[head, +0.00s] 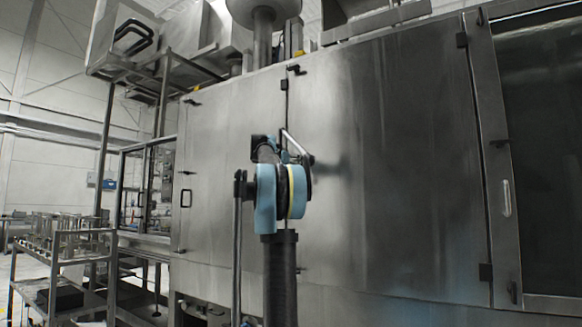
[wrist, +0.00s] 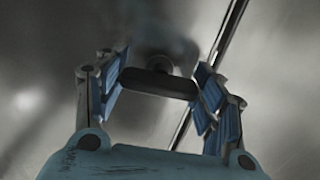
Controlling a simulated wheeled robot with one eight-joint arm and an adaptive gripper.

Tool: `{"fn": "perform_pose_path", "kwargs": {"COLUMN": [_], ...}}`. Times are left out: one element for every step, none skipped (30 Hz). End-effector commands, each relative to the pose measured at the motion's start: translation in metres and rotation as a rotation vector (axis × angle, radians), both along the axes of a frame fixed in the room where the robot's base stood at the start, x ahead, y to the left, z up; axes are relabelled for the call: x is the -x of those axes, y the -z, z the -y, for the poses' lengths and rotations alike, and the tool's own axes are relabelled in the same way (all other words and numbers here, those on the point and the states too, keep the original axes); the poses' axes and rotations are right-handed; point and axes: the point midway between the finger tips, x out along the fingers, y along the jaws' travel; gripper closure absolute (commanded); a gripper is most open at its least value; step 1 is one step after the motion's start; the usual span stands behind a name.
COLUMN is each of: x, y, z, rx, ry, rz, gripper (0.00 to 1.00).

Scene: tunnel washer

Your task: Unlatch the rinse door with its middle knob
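In the wrist view a dark, wide knob (wrist: 158,83) stands out from the metal door on a short round stem. My gripper (wrist: 161,85) has its two blue-padded fingers on either side of this knob. The knob fills nearly all the room between the pads. I cannot tell whether the pads press on it. In the head view the broad steel door (head: 390,170) stands flush with its neighbour. My arm covers the middle of the seam left of it, so the knob and fingertips are hidden there.
A slanted metal rod (wrist: 224,38) passes close behind the right finger in the wrist view. Another dark latch (head: 295,69) sits high on the seam. A metal cart (head: 62,260) stands at lower left.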

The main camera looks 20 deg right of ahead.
Motion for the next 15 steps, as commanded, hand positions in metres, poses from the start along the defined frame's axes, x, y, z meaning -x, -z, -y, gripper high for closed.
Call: {"fn": "perform_pose_path", "kwargs": {"x": [0.0001,0.0001,0.0,0.0,0.0,0.0001,-0.0001,0.0,-0.0001,-0.0002,-0.0002,-0.0002,-0.0002,-0.0003,-0.0003], "y": [0.0,0.0,0.0,0.0,0.0,0.0,0.0001,0.0,0.0,0.0,0.0,0.0,0.0,0.0,-0.0001], "z": [-0.0001,-0.0001,-0.0001,-0.0001,-0.0001,-0.0019,-0.0012,-0.0008,-0.0005,-0.0003,-0.0001,0.0,0.0,0.0,0.0], "rx": [0.0,0.0,0.0,0.0,0.0,0.0,0.001,0.001,0.003,0.005,0.008,0.013,0.018,0.024,0.033], "ry": [0.0,0.0,0.0,0.0,0.0,0.0,0.0,0.0,0.0,0.0,0.0,0.0,-0.001,-0.001,-0.001], "rz": [0.0,0.0,0.0,0.0,0.0,0.0,-0.001,-0.002,-0.004,-0.006,-0.01,-0.017,-0.024,-0.031,-0.043], "gripper": [0.59,0.64,0.64,0.64,0.64,0.64,0.64,0.64,0.64,0.64,0.64,0.64,0.64,0.64,0.64]}}
